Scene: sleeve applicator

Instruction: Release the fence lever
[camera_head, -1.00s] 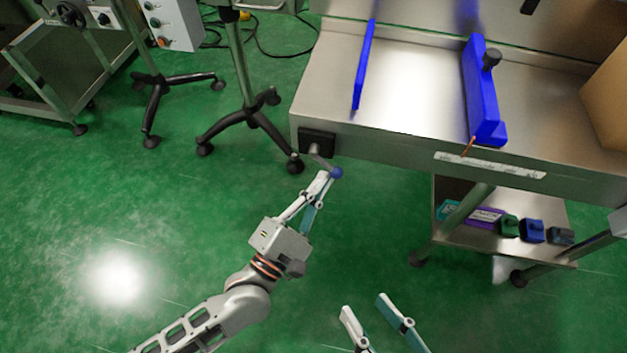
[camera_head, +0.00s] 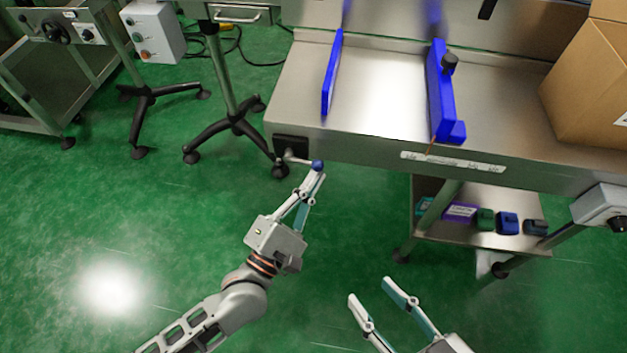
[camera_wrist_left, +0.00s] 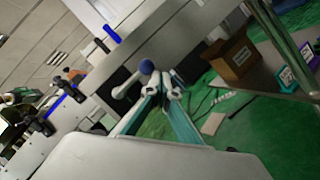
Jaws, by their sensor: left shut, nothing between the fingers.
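The fence lever (camera_head: 297,159) is a short metal arm with a blue ball knob (camera_head: 318,165). It sticks out from a black block on the front face of the steel table (camera_head: 375,140). My left gripper (camera_head: 315,180) is shut and empty, its fingertips just below the knob. In the left wrist view the lever (camera_wrist_left: 128,85) and its blue knob (camera_wrist_left: 146,67) are right by the fingertips (camera_wrist_left: 162,92); I cannot tell whether they touch. Two blue fences stand on the table, a thin left one (camera_head: 331,75) and a thicker right one (camera_head: 441,95). My right gripper (camera_head: 370,291) is open and empty.
A cardboard box (camera_head: 590,95) stands on the table's right. A lower shelf (camera_head: 480,240) holds several small coloured items. A wheeled stand (camera_head: 235,125) is left of the lever. The green floor around my left arm is clear.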

